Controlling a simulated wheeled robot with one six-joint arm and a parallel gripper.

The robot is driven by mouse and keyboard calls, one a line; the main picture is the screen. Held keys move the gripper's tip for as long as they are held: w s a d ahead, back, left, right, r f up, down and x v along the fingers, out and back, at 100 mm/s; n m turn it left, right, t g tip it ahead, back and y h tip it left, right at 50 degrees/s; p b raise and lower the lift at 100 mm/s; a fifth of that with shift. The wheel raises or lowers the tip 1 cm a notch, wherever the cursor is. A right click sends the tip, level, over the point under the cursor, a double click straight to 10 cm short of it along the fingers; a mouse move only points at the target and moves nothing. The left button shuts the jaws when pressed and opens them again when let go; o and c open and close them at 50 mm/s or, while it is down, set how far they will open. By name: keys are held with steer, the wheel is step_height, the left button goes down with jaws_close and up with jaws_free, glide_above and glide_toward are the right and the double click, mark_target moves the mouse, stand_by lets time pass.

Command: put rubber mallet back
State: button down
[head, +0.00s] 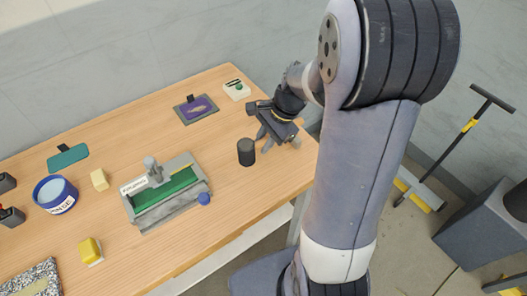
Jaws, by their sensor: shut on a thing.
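In the head view, my gripper (270,142) is low over the right end of the wooden table, with its fingers pointing down. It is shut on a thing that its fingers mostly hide. A black cylinder (246,152), which looks like the head of the rubber mallet, is just left of the fingertips. The mallet's handle does not show clearly. I cannot tell whether the cylinder touches the table.
A purple-faced tray (197,109) and a white block (237,90) lie behind. A blue tub (55,195) is at left. Bare wood (245,205) lies in front.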

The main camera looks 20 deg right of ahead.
steer(key=shift+f, duration=2)
steer(key=shift+f, duration=0.15)
steer(key=c, duration=1.3)
jaws_free()
steer(key=shift+r, duration=0.3)
steer(key=v, duration=1.1)
steer(key=shift+d+r, duration=0.15)
steer(key=shift+r, duration=0.2)
steer(key=shift+s, duration=0.1)
